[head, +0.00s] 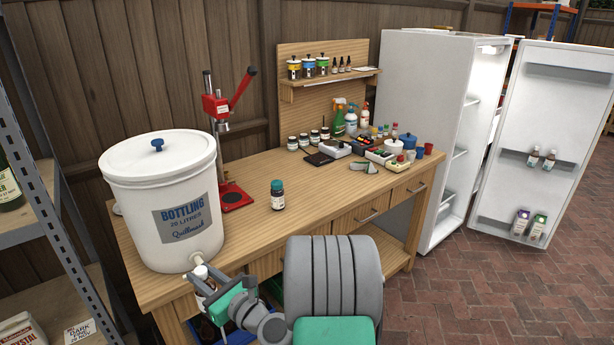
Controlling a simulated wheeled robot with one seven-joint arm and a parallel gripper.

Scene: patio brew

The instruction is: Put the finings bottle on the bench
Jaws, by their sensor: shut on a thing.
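My gripper (212,297) is shut on a small dark bottle with a white cap and pale label (202,281). I take it for the finings bottle, but the label is too small to read. It looks roughly upright at the bench's front left edge, just below the bucket's spigot in the picture; my fingers hide part of it. I cannot tell its exact height or whether it touches anything. The wooden bench (312,212) runs along the fence.
A white bottling bucket (165,200) fills the bench's left end, with a red bench capper (232,150) behind. Jars, spray bottles and pots crowd the right half. Bare bench top lies around the dark bottle. An open fridge (435,130) stands right; a metal shelf (45,200) is left.

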